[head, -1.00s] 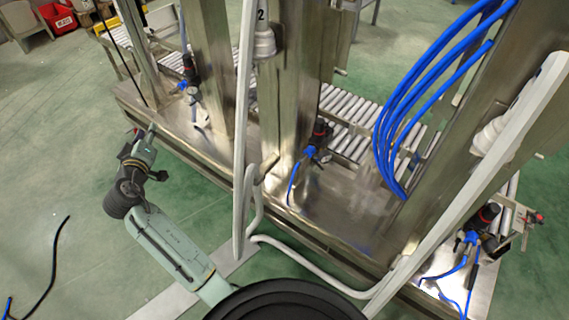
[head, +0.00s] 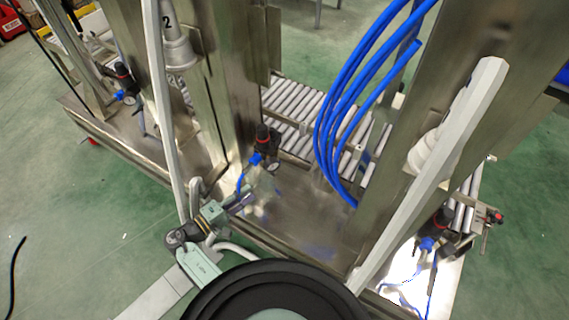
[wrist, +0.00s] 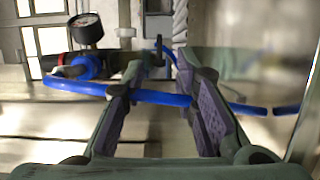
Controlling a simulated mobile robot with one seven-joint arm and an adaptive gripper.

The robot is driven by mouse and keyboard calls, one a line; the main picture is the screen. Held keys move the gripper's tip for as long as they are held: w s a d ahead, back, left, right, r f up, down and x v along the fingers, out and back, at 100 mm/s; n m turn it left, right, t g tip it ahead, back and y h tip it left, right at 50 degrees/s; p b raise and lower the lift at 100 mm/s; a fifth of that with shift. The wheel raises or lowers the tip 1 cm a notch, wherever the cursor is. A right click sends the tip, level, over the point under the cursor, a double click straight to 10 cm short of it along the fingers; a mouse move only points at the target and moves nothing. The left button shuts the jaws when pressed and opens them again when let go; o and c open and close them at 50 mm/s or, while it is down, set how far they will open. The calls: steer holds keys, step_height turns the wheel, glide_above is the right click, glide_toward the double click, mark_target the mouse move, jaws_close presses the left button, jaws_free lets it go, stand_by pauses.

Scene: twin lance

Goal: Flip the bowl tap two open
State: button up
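A middle regulator unit (head: 264,143) with a red-ringed dark knob, a blue fitting and a gauge stands on the steel base beside the post. In the wrist view its gauge (wrist: 86,27) and blue fitting (wrist: 82,68) are at upper left. A small dark lever (wrist: 160,46) shows beyond my fingertips; I cannot tell for sure that it is the bowl tap. My gripper (head: 243,202) is low in front of the unit. In the wrist view my gripper (wrist: 166,68) is open, with a blue hose (wrist: 160,97) crossing between the fingers; contact is unclear.
Similar units stand at left (head: 124,80) and right (head: 440,220). A white cone marked 2 (head: 178,48) hangs on the post at upper left. A pale slanted bar (head: 430,180), blue hoses (head: 335,100) and a bent grey pipe (head: 196,188) crowd the area. Rollers (head: 290,100) lie behind.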

mark_target(271, 174)
steer(key=p+x, duration=0.2)
steer(key=x, duration=0.9)
steer(key=shift+w+d, duration=0.2)
steer(key=shift+d, duration=0.05)
steer(key=shift+c, duration=0.3)
jaws_close()
